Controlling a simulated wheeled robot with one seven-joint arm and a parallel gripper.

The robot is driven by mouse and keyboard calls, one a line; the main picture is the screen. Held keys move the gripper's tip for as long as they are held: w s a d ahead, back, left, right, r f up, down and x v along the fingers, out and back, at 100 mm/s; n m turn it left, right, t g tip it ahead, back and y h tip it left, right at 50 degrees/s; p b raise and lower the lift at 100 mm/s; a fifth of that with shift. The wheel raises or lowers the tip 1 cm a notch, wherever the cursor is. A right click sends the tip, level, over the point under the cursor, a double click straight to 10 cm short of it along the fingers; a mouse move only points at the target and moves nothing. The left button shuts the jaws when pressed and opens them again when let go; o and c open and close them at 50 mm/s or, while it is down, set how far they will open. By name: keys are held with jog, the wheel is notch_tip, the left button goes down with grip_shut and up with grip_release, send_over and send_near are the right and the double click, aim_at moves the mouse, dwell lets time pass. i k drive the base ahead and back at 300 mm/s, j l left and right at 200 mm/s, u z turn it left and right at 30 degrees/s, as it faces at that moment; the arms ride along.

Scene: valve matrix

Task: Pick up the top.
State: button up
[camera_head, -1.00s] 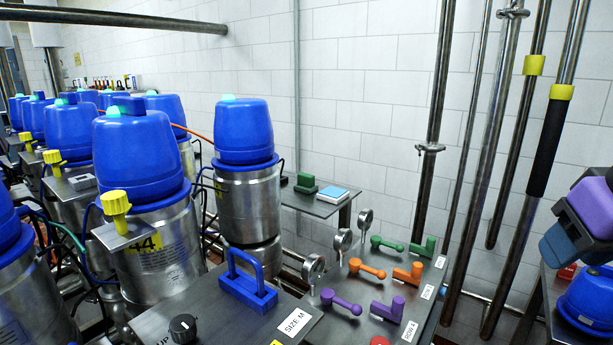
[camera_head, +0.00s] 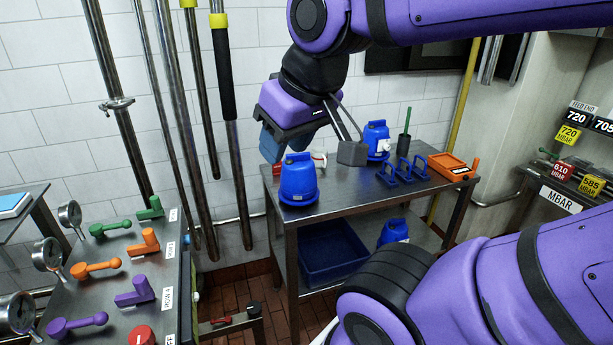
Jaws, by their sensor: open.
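A blue top (camera_head: 298,183) with a handle stands upright near the left end of the steel table. A second blue top (camera_head: 377,138) stands at the back of the table. A third blue top (camera_head: 393,232) is on the lower shelf, partly hidden by my arm. Which one the task means, I cannot tell. My gripper (camera_head: 311,149) is open and empty. Its blue-grey finger is to the upper left of the nearest top and its grey finger to the upper right. The gap between them appears over the handle; the depth between gripper and top is unclear.
The table (camera_head: 340,196) also bears small blue handles (camera_head: 403,170), an orange tray (camera_head: 452,166) and a dark cylinder holding a green stick. A blue bin (camera_head: 332,250) is on the shelf. A valve panel (camera_head: 110,268) is at left; vertical pipes (camera_head: 176,120) stand behind.

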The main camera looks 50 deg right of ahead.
aim_at(299, 186)
jog(key=z, duration=1)
jog(key=i+l+u, duration=0.1)
jog(key=i, duration=0.5)
